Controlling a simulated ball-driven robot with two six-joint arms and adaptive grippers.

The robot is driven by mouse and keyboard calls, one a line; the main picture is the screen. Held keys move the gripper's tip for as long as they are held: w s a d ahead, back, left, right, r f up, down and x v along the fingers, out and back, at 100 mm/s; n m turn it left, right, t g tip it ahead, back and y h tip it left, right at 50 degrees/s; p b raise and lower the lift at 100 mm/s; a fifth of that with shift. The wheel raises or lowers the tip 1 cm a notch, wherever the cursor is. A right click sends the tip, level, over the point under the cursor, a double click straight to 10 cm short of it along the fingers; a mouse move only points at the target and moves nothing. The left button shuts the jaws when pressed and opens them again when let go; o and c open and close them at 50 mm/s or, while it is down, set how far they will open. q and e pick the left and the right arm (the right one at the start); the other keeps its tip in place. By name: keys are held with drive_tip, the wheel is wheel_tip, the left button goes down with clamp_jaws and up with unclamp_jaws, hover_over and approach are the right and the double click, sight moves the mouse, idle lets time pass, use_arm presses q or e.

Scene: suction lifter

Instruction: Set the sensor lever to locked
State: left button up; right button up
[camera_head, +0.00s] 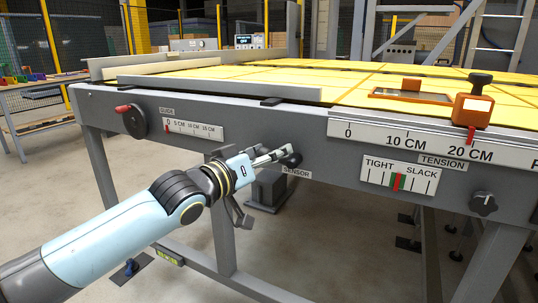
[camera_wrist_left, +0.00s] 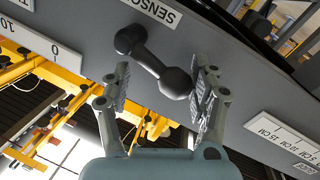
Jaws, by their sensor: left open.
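The sensor lever (camera_wrist_left: 152,62) is a short black arm with a round knob at its free end and a round pivot on the grey panel. Its dark knob also shows in the head view (camera_head: 292,160). The SENSOR label (camera_head: 297,174) is beside it, and shows in the wrist view (camera_wrist_left: 157,12). My left gripper (camera_head: 272,156) is open at the lever. In the wrist view, the knob is between the fingers (camera_wrist_left: 160,92), closer to the right-hand finger; I cannot tell whether they touch. No locked marking is readable. My right gripper is not in view.
The grey table front (camera_head: 262,125) also carries a guide dial (camera_head: 134,121) on the left and a tension knob (camera_head: 484,203) on the right. An orange stop block (camera_head: 473,108) sits on the ruler edge. Table legs stand below; the floor in front looks open.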

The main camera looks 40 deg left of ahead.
use_arm(q)
drive_tip(key=shift+a, duration=0.25)
drive_tip(key=c, duration=1.1)
drive_tip(key=shift+s, duration=0.1)
clamp_jaws()
drive_tip(key=shift+f, duration=0.1)
